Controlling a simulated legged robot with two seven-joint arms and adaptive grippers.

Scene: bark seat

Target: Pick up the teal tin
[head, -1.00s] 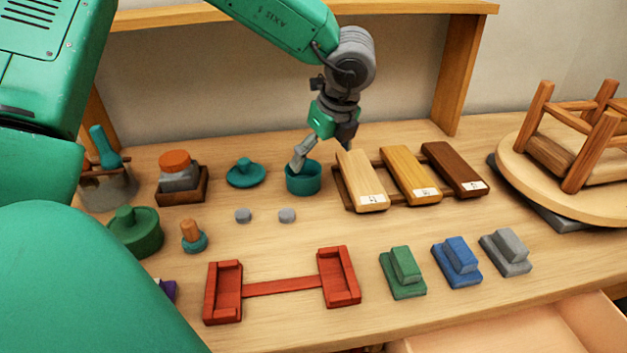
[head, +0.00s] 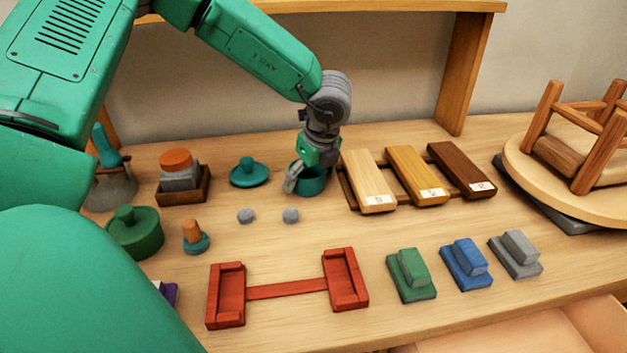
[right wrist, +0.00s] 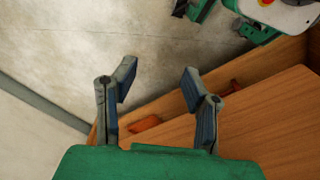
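The teal tin (head: 314,183), a short open round pot, stands on the bench just left of the wooden sample blocks. My left gripper (head: 304,177) is down at the tin. One grey finger shows against the tin's left side; the other is hidden behind the hand or the tin, so its grip cannot be judged. The tin appears to rest on the bench. A teal lid (head: 248,172) with a knob lies left of it. My right gripper (right wrist: 160,76) is open and empty in the right wrist view, away from the tin.
A red double-ended holder (head: 287,290) and green, blue and grey blocks (head: 466,262) lie nearer. An upturned stool (head: 575,150) stands at right.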

